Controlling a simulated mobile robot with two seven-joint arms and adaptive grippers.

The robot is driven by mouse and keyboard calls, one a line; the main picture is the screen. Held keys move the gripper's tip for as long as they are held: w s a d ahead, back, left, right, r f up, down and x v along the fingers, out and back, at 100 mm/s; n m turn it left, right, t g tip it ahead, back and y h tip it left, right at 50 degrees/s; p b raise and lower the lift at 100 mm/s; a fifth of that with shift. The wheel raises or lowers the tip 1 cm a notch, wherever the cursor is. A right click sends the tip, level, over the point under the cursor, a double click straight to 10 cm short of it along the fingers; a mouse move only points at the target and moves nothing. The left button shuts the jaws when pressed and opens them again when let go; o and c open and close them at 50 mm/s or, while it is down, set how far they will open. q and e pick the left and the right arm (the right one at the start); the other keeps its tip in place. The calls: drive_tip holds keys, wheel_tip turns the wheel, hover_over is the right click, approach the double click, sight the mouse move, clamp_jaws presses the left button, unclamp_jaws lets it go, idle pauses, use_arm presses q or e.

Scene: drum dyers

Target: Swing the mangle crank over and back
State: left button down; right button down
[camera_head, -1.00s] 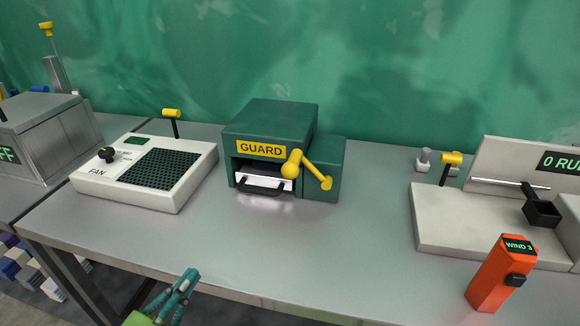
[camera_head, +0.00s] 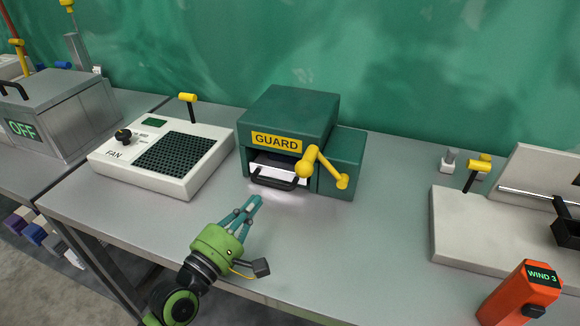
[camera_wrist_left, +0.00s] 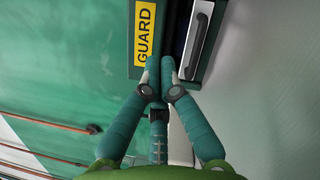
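The mangle is a dark green box (camera_head: 290,110) with a yellow GUARD label (camera_head: 277,142) and a black handle (camera_head: 278,183) low on its front. Its yellow crank (camera_head: 325,163) is at the front right, sloping from a thick knob at upper left to a smaller end at lower right. My left gripper (camera_head: 256,198) is in front of the box, below and left of the crank, not touching it. Its teal fingertips are close together with nothing between them. In the left wrist view the fingertips (camera_wrist_left: 160,62) point toward the GUARD label (camera_wrist_left: 145,35); the crank is not visible there. My right gripper is not in view.
A white FAN panel (camera_head: 165,155) with a yellow-topped lever stands to the left. A grey OFF box (camera_head: 62,110) is farther left. On the right are a pale machine (camera_head: 470,225) and an orange WIND 3 device (camera_head: 520,293). The grey tabletop (camera_head: 385,240) between is bare.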

use_arm(q)
drive_tip(key=w+d+r+p, duration=0.3)
drive_tip(key=w+d, duration=0.3)
drive_tip(key=d, duration=0.1)
drive_tip(key=shift+w+d+r, duration=0.2)
drive_tip(key=shift+w+d, duration=0.05)
drive_tip(key=shift+r, duration=0.1)
drive_tip(key=shift+s+d+r+m+p, duration=0.1)
drive_tip(key=shift+d+r+m+p, duration=0.05)
drive_tip(key=shift+r+m+p, duration=0.35)
drive_tip(key=shift+d, duration=0.1)
